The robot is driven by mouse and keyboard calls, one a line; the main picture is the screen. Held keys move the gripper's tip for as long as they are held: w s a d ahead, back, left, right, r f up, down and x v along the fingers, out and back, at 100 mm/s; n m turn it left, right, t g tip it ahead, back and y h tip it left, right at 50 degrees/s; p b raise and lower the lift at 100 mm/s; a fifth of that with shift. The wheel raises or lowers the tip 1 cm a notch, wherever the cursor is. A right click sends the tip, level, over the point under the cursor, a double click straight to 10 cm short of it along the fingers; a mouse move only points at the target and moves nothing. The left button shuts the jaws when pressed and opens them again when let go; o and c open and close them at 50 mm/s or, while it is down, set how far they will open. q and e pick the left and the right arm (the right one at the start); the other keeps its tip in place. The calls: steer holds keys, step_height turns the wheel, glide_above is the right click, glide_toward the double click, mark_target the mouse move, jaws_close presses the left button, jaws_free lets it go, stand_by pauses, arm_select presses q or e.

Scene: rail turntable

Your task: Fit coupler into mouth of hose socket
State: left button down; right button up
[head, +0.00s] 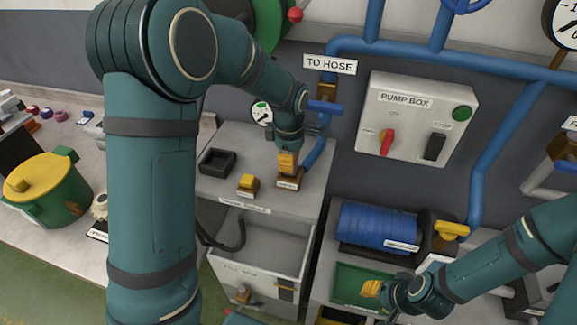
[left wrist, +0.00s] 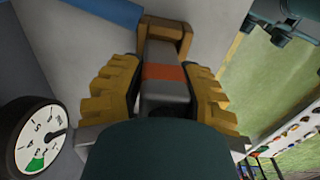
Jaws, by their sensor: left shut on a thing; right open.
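My left gripper (head: 288,162) points down at the left end of the blue hose, over the cabinet top. It is shut on the coupler, a grey block with an orange band (left wrist: 165,73) in the left wrist view. The hose socket is a brown block (head: 290,182) right below the gripper; its brown frame shows in the left wrist view (left wrist: 178,27). The coupler's far end meets this frame; I cannot tell how deep it sits. My right gripper (head: 371,288) is open over a green tray at the lower right.
A black square tray (head: 217,162) and a yellow-topped block (head: 247,184) stand left of the socket. An open drawer (head: 262,262) juts out below. The pump box (head: 417,115) and blue pipes (head: 497,140) are on the wall. A gauge (left wrist: 38,138) is close to the left gripper.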

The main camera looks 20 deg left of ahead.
arm_select(q)
steer(key=c, duration=0.7)
jaws_free()
steer(key=f, duration=0.1)
steer(key=s, duration=0.1)
steer(key=f, duration=0.1)
steer(key=shift+s+a+f+g, duration=0.1)
steer(key=shift+s+f+g, duration=0.15)
steer(key=shift+f+g, duration=0.15)
steer(key=shift+c, duration=0.2)
arm_select(e)
steer(key=shift+f, duration=0.25)
arm_select(q)
steer(key=shift+r, duration=0.1)
steer(key=r, duration=0.2)
steer(key=w+r, duration=0.1)
steer(key=r, duration=0.1)
steer(key=w+r+p, duration=0.1)
steer(key=shift+a+r, duration=0.1)
steer(key=shift+r, duration=0.3)
steer(key=r, duration=0.4)
steer(key=shift+s+r+p, duration=0.25)
steer(key=shift+r+p, duration=0.1)
steer(key=shift+p, duration=0.05)
steer(key=shift+w+r, duration=0.1)
steer(key=shift+r, duration=0.6)
arm_select(e)
steer(key=shift+w+r, duration=0.8)
